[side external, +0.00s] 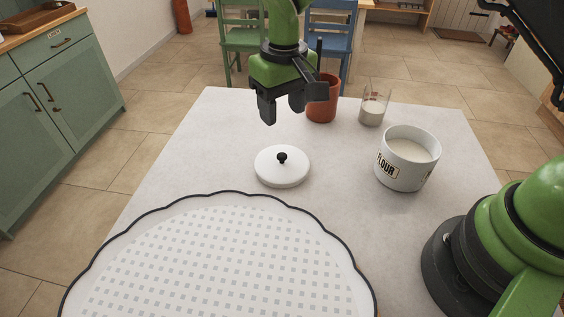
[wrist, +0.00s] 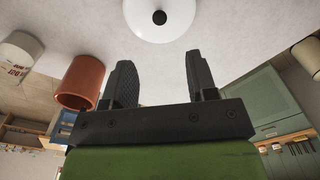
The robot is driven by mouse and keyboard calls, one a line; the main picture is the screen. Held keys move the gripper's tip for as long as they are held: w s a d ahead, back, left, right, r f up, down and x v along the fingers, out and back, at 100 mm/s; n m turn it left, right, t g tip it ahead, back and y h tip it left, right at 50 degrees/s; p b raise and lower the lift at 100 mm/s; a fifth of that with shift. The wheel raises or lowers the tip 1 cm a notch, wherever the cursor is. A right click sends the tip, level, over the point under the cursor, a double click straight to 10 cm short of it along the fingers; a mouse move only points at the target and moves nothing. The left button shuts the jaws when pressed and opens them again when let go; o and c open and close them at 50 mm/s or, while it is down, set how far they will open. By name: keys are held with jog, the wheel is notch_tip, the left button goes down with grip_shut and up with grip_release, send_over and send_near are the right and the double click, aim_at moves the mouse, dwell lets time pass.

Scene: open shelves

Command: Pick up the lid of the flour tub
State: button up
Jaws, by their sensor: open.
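The white round lid (side external: 282,169) with a small black knob lies on the table, apart from the tub. It also shows at the top of the wrist view (wrist: 178,26). The flour tub (side external: 405,162) is white with a FLOUR label and stands uncovered to the right of the lid, with pale flour inside.
An orange-brown cup (side external: 322,103) stands just right of my gripper, close to it. A glass (side external: 373,108) with pale contents stands between the cup and the tub. A large scalloped mat (side external: 220,265) covers the near side of the table (side external: 190,150). The table left of the lid is clear.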

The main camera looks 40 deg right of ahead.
aim_at(282, 155)
notch_tip(282, 155, down, 11)
jog(key=shift+f, duration=0.1)
grip_shut()
dwell(0.5)
